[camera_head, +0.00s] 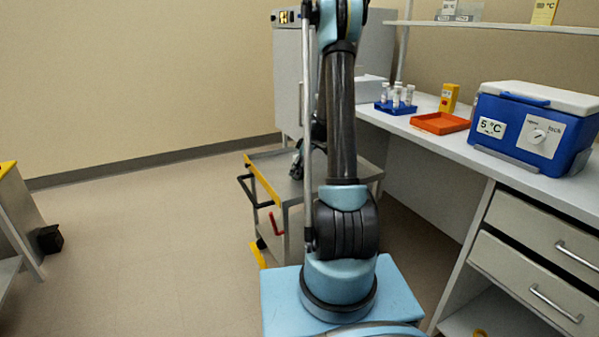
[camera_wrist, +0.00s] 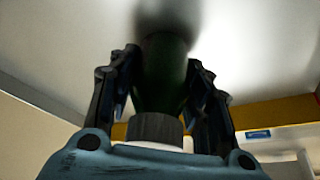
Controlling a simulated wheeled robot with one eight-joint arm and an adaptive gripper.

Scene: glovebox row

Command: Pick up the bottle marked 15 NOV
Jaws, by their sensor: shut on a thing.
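My gripper (camera_wrist: 162,72) is shut on a dark green bottle (camera_wrist: 161,88) in the wrist view, with one finger on each side of its body. The bottle has a ribbed grey cap (camera_wrist: 155,128) on the side nearest the camera. A pale surface lies beyond the bottle, with a dark shadow at its far end; I cannot tell whether they touch. No date marking shows on the bottle, so I cannot read whether it is 15 NOV. In the head view my arm hides most of the gripper area, and the bottle cannot be made out.
A grey cart (camera_head: 293,189) with a yellow edge stands behind my arm. The bench (camera_head: 420,132) at right holds a blue cooler (camera_head: 531,128), an orange tray (camera_head: 440,123), a yellow box (camera_head: 449,98) and a blue rack (camera_head: 396,107) of vials.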

